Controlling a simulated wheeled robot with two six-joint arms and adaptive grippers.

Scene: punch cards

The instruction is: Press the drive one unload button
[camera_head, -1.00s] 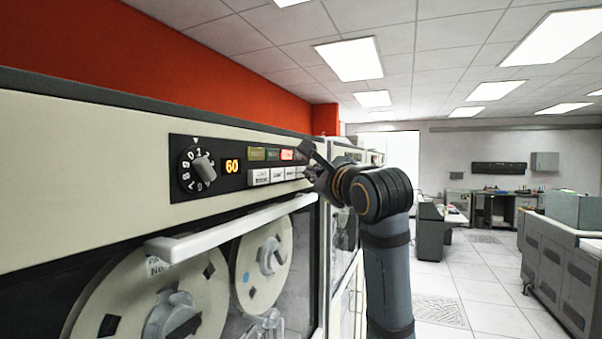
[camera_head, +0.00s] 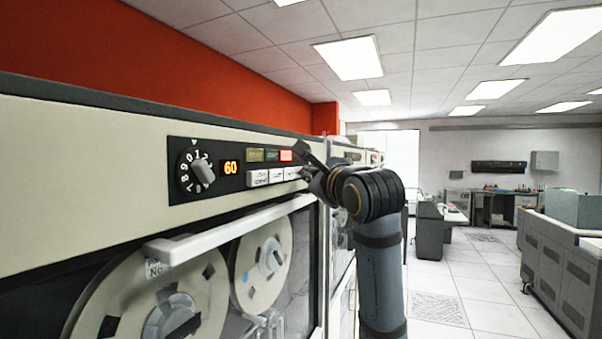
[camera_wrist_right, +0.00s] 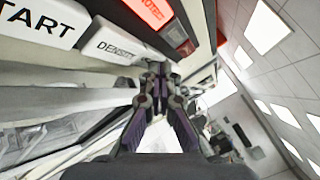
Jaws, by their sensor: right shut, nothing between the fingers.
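The tape drive's control panel (camera_head: 238,169) is in the head view, with a round dial (camera_head: 203,172), a lit orange "60" (camera_head: 231,168) and a row of white buttons (camera_head: 258,178). In the wrist view I read a START button (camera_wrist_right: 42,22) and a button that seems to say DENSITY (camera_wrist_right: 108,43). I cannot read an unload label in either view. My right gripper (camera_head: 309,167) is shut and empty at the panel's right end. Its fingertips (camera_wrist_right: 157,72) show close to the panel in the wrist view; contact cannot be told. My left gripper is out of view.
A white handle bar (camera_head: 230,230) sticks out below the panel, above the tape reels (camera_head: 262,258). A lit red indicator (camera_head: 286,155) is above the buttons. More cabinets stand beyond my right arm. Open floor (camera_head: 480,270) lies to the right, before grey equipment (camera_head: 565,265).

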